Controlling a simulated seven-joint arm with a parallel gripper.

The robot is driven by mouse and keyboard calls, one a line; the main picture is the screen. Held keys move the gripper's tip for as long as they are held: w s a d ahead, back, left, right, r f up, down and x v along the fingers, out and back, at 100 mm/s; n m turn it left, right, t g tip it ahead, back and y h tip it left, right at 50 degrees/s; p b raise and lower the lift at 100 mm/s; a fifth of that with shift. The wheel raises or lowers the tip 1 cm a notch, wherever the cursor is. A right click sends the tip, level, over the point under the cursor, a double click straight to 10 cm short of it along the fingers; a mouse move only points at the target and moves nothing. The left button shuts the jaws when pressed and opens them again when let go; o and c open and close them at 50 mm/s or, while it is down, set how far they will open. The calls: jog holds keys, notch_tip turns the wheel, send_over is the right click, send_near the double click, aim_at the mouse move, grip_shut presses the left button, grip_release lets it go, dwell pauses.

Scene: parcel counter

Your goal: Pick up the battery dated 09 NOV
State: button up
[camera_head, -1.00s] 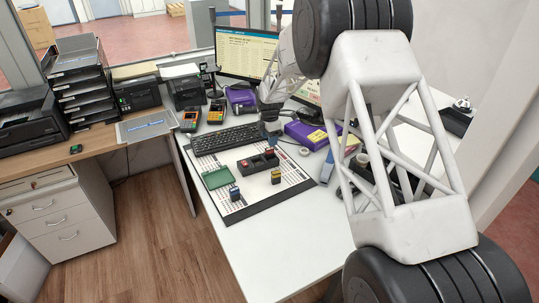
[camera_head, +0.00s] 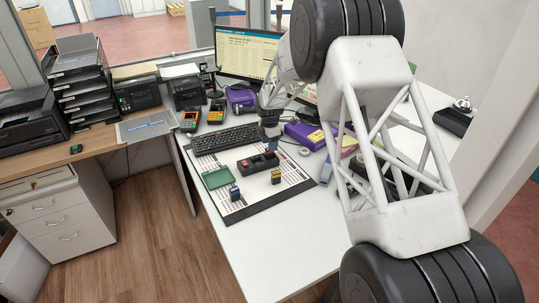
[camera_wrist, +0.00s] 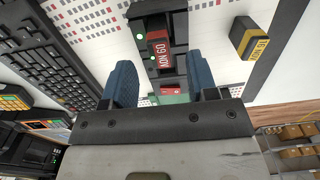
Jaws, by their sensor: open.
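The battery dated 09 NOV (camera_wrist: 158,48) has a red label and a dark body. It sits in a black charger (camera_wrist: 152,12), which also shows in the head view (camera_head: 258,164). My gripper (camera_wrist: 160,62) is open, its two blue fingers on either side of the battery in the picture; I cannot tell whether they touch it.
A yellow battery marked 16 NOV (camera_wrist: 250,40) stands beside the charger. A blue battery (camera_head: 234,193) and a green tray (camera_head: 216,178) are on the printed mat (camera_head: 242,211). A keyboard (camera_head: 225,139) lies behind the charger. The front of the white counter is clear.

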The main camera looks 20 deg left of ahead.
jog(key=shift+f, duration=2.6)
grip_shut()
jog(key=shift+r, duration=0.15)
jog(key=shift+r, duration=1.4)
jog(key=shift+s+d+r, duration=0.1)
jog(key=shift+s+r, duration=0.05)
jog(key=shift+r, duration=0.15)
jog(key=s+d+r, duration=0.1)
jog(key=s+d, duration=0.6)
jog(key=s, duration=0.6)
jog(key=shift+s+d+r, duration=0.15)
jog(key=shift+s+d, duration=0.05)
jog(key=shift+s, duration=0.15)
